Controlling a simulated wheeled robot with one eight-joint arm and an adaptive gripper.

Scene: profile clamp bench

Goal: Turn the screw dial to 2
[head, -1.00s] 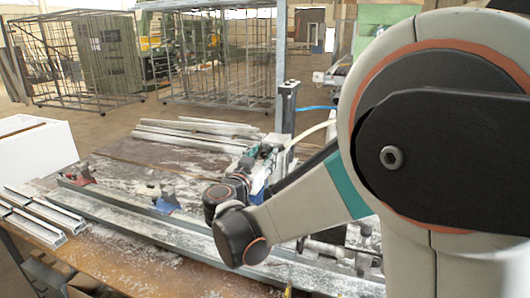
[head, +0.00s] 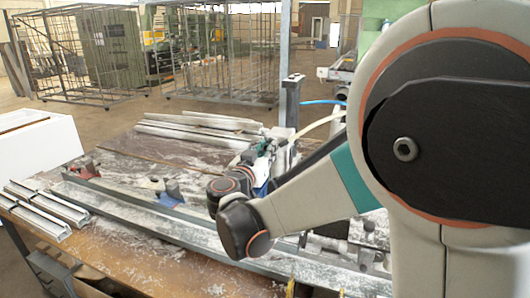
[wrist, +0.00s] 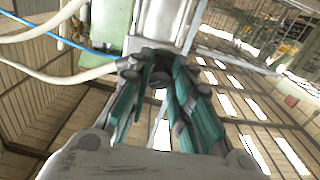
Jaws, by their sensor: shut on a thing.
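My gripper (wrist: 159,76) shows in the wrist view, with its teal fingers reaching up to a small grey and dark part between the fingertips. The fingers are closed on this part, the screw dial (wrist: 158,68), which they largely cover. A pale upright block stands just behind it. No number or mark on the dial can be read. In the head view my gripper (head: 264,149) is small, at the clamp by the grey post, and my wrist hides much of it. The dial cannot be made out there.
A long grey metal profile (head: 130,212) lies across the workbench (head: 130,265). A red clamp piece (head: 84,171) and a blue one (head: 171,192) stand along it. Loose profiles (head: 200,127) lie behind. A pale hose and a blue hose (wrist: 62,40) run close beside my gripper.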

